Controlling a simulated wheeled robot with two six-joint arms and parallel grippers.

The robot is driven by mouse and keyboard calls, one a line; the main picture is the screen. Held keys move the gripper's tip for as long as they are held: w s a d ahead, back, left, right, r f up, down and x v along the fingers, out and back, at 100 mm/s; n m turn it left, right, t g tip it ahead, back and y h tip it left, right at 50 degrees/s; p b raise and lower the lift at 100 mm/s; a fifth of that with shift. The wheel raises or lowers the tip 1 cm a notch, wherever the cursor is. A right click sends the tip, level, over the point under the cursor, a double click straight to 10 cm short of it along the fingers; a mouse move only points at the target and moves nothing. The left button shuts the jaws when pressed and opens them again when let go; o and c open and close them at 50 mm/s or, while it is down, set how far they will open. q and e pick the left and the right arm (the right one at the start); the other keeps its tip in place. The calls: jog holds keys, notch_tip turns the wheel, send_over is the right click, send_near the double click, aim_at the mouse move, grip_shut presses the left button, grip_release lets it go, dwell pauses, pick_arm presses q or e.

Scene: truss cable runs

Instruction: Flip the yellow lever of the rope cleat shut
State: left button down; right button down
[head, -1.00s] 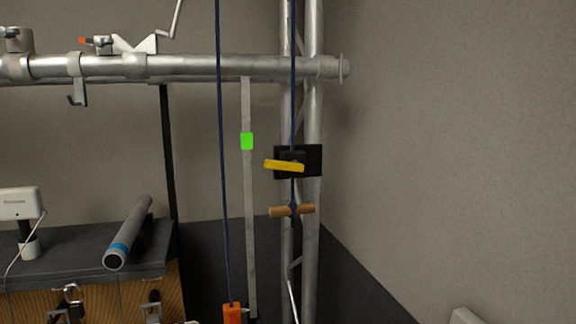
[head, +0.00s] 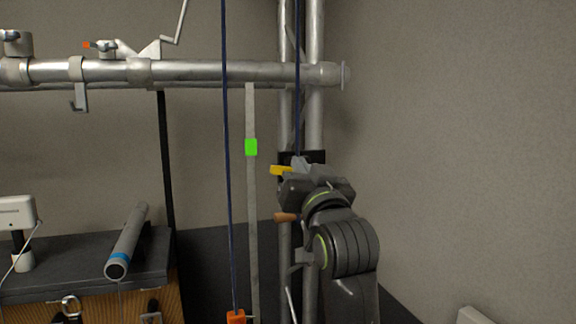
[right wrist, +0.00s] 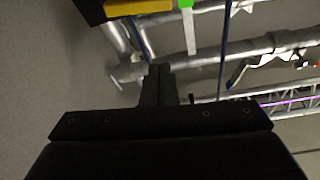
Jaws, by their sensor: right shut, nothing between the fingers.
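The yellow lever (head: 281,170) of the rope cleat sticks out to the left, nearly level. Its right part is hidden behind my right gripper (head: 300,164). The black cleat plate (head: 317,156) shows only at its upper edge, on the truss upright. The dark blue rope (head: 297,110) runs down to the cleat. My right gripper is shut and empty, in front of the cleat in the head view; I cannot tell if it touches the lever. In the right wrist view the lever (right wrist: 138,7) lies at the top edge, beyond the shut fingertips (right wrist: 160,70). My left gripper is not in view.
A wooden handle (head: 286,217) sits below the cleat, partly hidden by my arm. Left of it hang a grey strip with a green marker (head: 251,147) and another blue rope (head: 228,180) with an orange piece (head: 236,317). A horizontal truss tube (head: 200,71) crosses above.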

jog(key=w+p, duration=0.1)
jog(key=w, duration=0.1)
jog(key=w+a+p, duration=0.1)
jog(key=w+p, duration=0.1)
jog(key=w, duration=0.1)
jog(key=w+a+p, duration=0.1)
jog(key=w+p, duration=0.1)
jog(key=w, duration=0.1)
jog(key=shift+a+r, duration=0.15)
jog(key=shift+a, duration=0.1)
jog(key=shift+s+a+f, duration=0.1)
jog(key=shift+f, duration=0.65)
